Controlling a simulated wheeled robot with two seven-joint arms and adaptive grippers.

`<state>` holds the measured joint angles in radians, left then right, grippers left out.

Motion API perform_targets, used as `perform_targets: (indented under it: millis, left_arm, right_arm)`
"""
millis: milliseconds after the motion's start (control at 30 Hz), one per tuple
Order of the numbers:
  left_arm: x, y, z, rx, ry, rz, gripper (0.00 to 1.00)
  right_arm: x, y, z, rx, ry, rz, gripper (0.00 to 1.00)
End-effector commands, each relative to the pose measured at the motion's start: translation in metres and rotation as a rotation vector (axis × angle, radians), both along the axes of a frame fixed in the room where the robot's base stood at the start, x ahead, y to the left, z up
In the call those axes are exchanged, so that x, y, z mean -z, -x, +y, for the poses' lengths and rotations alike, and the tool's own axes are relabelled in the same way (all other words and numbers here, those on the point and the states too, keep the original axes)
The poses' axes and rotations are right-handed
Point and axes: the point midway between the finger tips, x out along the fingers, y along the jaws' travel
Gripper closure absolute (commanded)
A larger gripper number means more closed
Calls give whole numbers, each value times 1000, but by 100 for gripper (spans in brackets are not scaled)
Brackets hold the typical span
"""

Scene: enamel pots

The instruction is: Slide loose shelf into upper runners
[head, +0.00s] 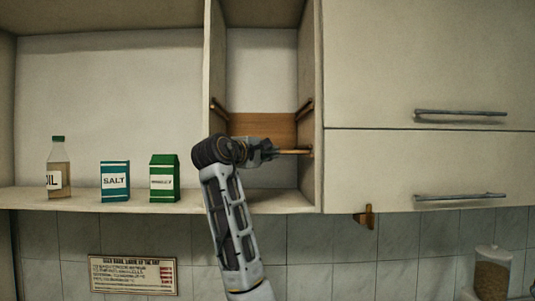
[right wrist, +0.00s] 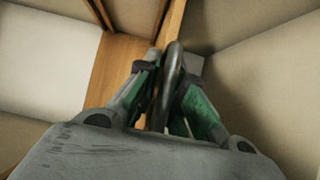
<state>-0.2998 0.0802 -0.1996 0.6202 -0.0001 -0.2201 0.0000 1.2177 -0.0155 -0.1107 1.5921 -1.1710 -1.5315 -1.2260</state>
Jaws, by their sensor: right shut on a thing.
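The loose shelf is a brown wooden board (head: 262,123) inside the narrow open compartment of the wall cabinet. Its thin front edge (head: 294,151) shows just right of my right gripper (head: 272,150). In the right wrist view the wooden board (right wrist: 122,52) lies behind the fingers. My right gripper (right wrist: 165,85) is shut on the shelf at its front; a dark grey bar also shows between the fingers. Dark runners show on the left wall (head: 218,108) and right wall (head: 304,107), near the board's far end. My gripper hides part of the shelf's front. My left gripper is not in view.
An oil bottle (head: 58,168), a blue salt box (head: 115,181) and a green carton (head: 164,178) stand in the open bay to the left. Closed doors with bar handles (head: 460,113) are on the right. A jar (head: 492,270) is below.

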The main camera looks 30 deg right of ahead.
Motion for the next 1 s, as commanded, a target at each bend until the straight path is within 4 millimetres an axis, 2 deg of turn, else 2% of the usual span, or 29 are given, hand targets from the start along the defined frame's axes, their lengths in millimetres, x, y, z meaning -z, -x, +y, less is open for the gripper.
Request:
perform_targets:
  millis: [1000]
  left_arm:
    - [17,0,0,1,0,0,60]
  right_arm:
    - [3,40,26,-1,-4,3,100]
